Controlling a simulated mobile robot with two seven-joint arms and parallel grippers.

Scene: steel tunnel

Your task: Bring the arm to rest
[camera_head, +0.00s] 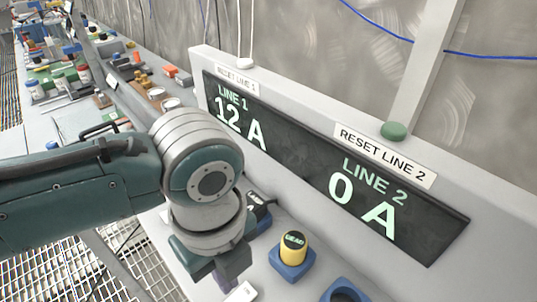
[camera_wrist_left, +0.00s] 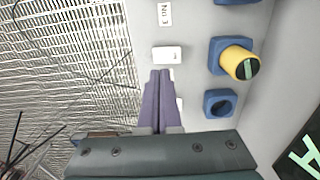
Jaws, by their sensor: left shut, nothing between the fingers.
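My left arm comes in from the left in the head view, and its left gripper (camera_head: 230,278) points down over the grey console. In the left wrist view the two purple fingers of the left gripper (camera_wrist_left: 160,75) lie together, shut with nothing between them. The fingertips are close beside a small white block (camera_wrist_left: 167,54); whether they touch it I cannot tell. The arm hides part of the console. My right gripper is not in view.
A yellow cylinder (camera_head: 293,246) marked DEAD stands in a blue holder (camera_head: 291,265). An empty blue holder (camera_wrist_left: 220,103) is near it. The display panel (camera_head: 320,165) reads LINE 1 12 A, LINE 2 0 A. A green button (camera_head: 393,130) tops the wall. Metal grating (camera_wrist_left: 60,60) lies left.

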